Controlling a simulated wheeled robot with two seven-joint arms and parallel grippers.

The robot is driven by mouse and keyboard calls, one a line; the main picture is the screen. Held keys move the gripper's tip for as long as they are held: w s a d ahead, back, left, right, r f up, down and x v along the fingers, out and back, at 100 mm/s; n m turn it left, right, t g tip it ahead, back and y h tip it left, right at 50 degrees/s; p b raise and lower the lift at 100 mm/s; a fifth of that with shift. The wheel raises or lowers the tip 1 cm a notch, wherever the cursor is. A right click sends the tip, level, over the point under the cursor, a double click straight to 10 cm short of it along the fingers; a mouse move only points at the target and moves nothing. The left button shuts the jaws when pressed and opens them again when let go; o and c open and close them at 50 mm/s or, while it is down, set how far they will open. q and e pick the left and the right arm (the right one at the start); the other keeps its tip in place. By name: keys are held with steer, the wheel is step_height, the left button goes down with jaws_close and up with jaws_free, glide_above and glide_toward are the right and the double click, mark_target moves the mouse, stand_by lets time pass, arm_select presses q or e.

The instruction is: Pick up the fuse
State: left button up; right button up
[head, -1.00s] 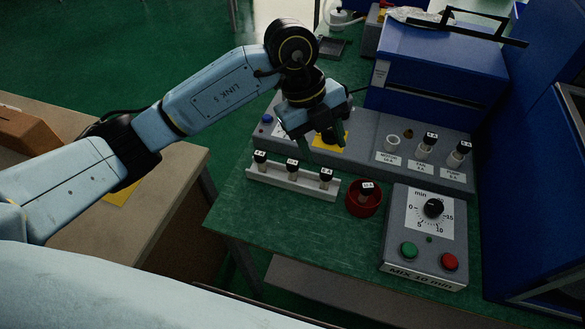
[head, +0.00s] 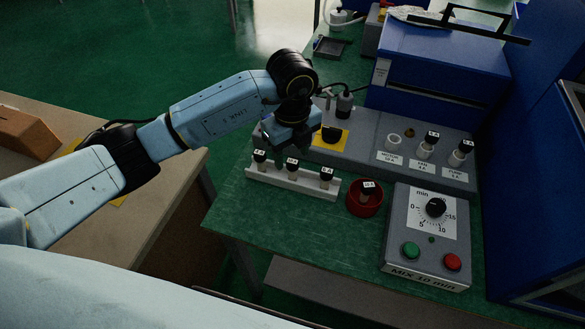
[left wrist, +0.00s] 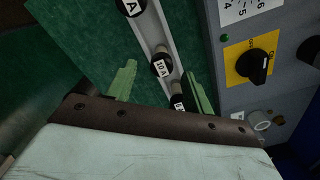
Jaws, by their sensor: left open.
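Three black-capped fuses stand in a pale rack (head: 290,183) at the bench's near left: a left one (head: 260,157), a middle one (head: 292,164) and a right one (head: 326,175). In the left wrist view the middle fuse (left wrist: 162,66) reads 10 A. Another fuse (head: 368,188) sits in a red bowl (head: 363,206). My left gripper (head: 288,146) is over the rack, just behind the middle fuse; its fingertips are hard to make out there. In the left wrist view its green fingers (left wrist: 160,88) are apart, with the rack between them and nothing gripped. My right gripper is not in view.
Behind the rack is a grey panel with a black knob on a yellow plate (head: 331,135), an empty white socket (head: 393,143) and two seated fuses (head: 431,140). A timer box (head: 428,235) stands right of the bowl. The blue press (head: 440,70) is behind.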

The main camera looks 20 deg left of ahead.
mark_target(293, 161)
arm_select(q)
step_height(293, 161, down, 4)
steer(key=shift+f+b, duration=0.15)
steer(key=shift+b, duration=0.15)
steer(key=shift+w, duration=0.1)
steer(key=c, duration=1.1)
steer(key=shift+o, duration=0.2)
